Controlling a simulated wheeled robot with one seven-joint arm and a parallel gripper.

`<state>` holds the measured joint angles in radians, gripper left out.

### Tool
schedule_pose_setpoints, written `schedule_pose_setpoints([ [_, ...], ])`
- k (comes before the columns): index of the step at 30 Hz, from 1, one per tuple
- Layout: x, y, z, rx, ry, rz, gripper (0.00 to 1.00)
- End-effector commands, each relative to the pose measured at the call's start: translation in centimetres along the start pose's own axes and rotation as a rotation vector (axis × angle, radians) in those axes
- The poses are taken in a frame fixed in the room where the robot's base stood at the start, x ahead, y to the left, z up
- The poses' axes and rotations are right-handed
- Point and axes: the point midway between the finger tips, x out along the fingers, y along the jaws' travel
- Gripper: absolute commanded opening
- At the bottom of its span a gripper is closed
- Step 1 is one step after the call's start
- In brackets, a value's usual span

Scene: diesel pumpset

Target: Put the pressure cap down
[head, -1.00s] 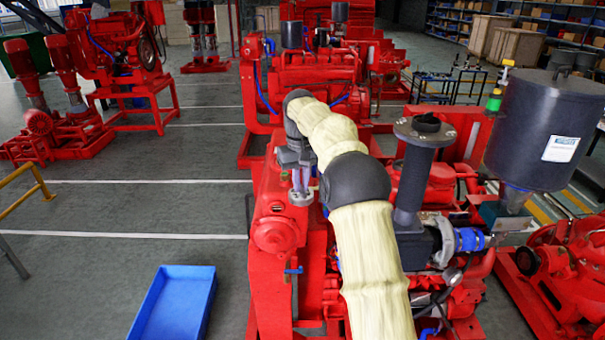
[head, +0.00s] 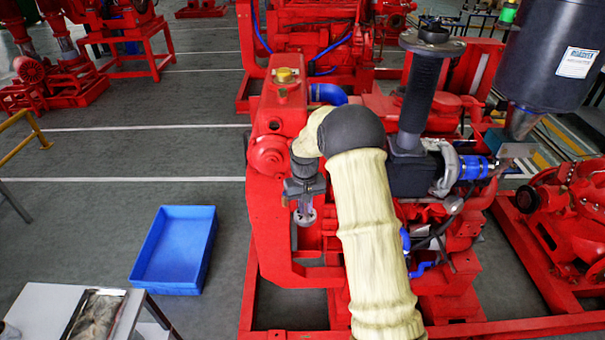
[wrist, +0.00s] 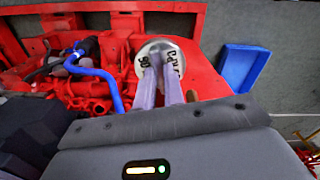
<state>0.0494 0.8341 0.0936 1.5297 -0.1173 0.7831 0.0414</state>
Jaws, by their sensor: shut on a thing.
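My gripper (head: 304,210) is shut on the pressure cap (head: 306,218), a small silvery disc, in the head view. It holds the cap in the air in front of the red engine's tank. In the wrist view, my two pale fingers (wrist: 160,88) grip the cap (wrist: 153,48); dark lettering shows on its face, partly hidden by the fingers. A brass-coloured filler neck (head: 284,75) stands uncovered on top of the red tank (head: 278,105). An empty blue tray (head: 178,243) lies on the floor left of the engine; it also shows in the wrist view (wrist: 243,65).
A pale table (head: 45,302) with a framed grey item on it stands at the lower left. A black exhaust pipe (head: 419,95) rises right of my arm. A yellow rail (head: 25,135) is at the far left. Open grey floor surrounds the tray.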

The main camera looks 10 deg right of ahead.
Motion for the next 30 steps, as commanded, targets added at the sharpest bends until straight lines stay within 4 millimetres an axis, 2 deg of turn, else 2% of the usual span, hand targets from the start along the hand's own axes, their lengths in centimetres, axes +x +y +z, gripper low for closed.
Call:
schedule_pose_setpoints([
  [1, 3.6, -0.1, 1.4, 0.006, -0.009, -0.002, 0.00],
  [3, 6.9, -0.2, 3.0, 0.018, -0.010, -0.004, 0.00],
  [6, 10.8, -0.3, 5.4, 0.034, -0.008, -0.007, 0.00],
  [9, 13.3, -0.4, 7.2, 0.047, -0.004, -0.011, 0.00],
  [13, 14.4, -0.4, 8.3, 0.055, -0.001, -0.013, 0.00],
  [30, 14.3, -0.4, 8.3, 0.056, 0.000, -0.013, 0.00],
])
